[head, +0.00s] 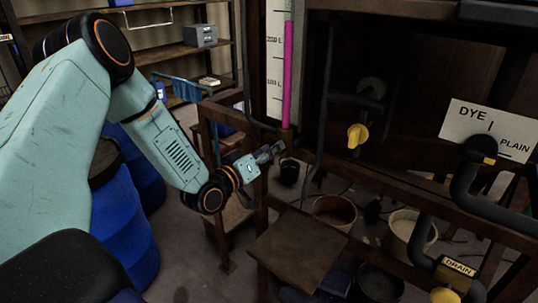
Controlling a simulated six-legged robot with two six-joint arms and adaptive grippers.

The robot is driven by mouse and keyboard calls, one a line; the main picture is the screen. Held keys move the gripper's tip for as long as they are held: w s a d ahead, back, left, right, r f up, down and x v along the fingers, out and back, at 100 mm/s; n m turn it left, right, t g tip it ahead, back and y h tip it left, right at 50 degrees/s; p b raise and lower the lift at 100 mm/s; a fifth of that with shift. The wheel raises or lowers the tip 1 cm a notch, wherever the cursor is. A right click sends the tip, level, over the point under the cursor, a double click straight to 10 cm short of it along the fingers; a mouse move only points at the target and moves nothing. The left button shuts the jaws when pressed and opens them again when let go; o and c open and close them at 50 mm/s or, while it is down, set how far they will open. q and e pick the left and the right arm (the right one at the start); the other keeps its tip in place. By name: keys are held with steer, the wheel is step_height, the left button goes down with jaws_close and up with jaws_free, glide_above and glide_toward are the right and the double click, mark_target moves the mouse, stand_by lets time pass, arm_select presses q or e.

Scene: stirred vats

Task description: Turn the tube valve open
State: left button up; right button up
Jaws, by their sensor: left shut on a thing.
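The sight tube (288,75) stands upright beside a white scale board marked in litres, and a magenta column shows in it. The tube valve (286,136) is at the tube's foot, small and dark; how its handle is turned cannot be made out. My left gripper (270,152) reaches in from the left to just below the tube's foot. Its fingers are shut on the valve's handle, which they largely hide. My right gripper is not in view.
A yellow knob (357,135) hangs on a pipe to the right. A DYE/PLAIN sign (489,130) and a DRAIN label (459,266) are farther right. Rusty frame rails surround the valve. A flat brown board (298,250) and buckets (410,232) lie below. Blue barrels (125,225) stand left.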

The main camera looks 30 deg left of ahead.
arm_select(q)
steer(key=n+b, duration=0.2)
steer(key=n, duration=0.1)
steer(key=n+b, duration=0.2)
steer(key=n, duration=0.2)
steer(key=n+b, duration=0.2)
steer(key=n, duration=0.2)
steer(key=shift+a+f, duration=0.1)
steer(key=shift+f, duration=0.2)
stand_by(0.4)
steer(key=o, duration=1.1)
steer(key=shift+o, duration=0.2)
